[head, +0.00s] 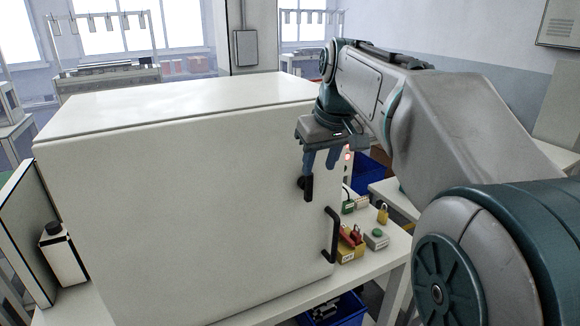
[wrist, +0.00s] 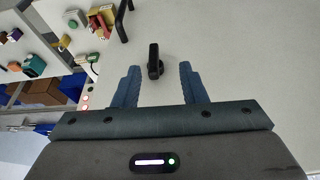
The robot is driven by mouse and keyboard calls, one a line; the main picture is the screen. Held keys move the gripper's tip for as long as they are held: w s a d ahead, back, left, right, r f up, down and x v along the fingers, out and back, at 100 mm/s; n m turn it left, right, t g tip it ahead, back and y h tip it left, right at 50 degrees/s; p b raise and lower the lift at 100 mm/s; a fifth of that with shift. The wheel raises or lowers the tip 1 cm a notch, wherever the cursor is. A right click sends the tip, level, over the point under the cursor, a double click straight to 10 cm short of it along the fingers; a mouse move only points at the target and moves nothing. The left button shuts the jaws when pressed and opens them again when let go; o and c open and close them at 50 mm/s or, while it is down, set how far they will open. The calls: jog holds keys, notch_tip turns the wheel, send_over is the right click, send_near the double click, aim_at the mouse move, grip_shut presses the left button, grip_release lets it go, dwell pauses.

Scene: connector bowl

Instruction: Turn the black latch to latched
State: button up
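The black latch (head: 308,186) is a short black lever on the front of a large white cabinet (head: 180,190), near its upper right edge. It hangs roughly vertical in the head view. My gripper (head: 321,172) is at the latch, its blue-grey fingers pointing down beside the upper end. In the wrist view, my gripper (wrist: 157,80) is open, and the latch (wrist: 154,60) stands between and just beyond the fingertips, with clear gaps on both sides. I cannot tell the exact depth between fingers and latch.
A black door handle (head: 331,234) sits below the latch on the cabinet. To the right, a white table holds a yellow bin (head: 351,245) of red items, a green-button box (head: 376,238) and a yellow padlock (head: 383,213). A dark blue bin (head: 335,309) is below.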

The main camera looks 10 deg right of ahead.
notch_tip(320, 180, up, 4)
jog(key=w+d, duration=0.1)
jog(key=w, duration=0.2)
jog(key=p, duration=0.2)
send_over(308, 201)
jog(key=w, duration=0.1)
jog(key=shift+n+y, duration=0.3)
notch_tip(308, 201, down, 13)
jog(key=shift+d+r, duration=0.15)
jog(key=c, duration=0.7)
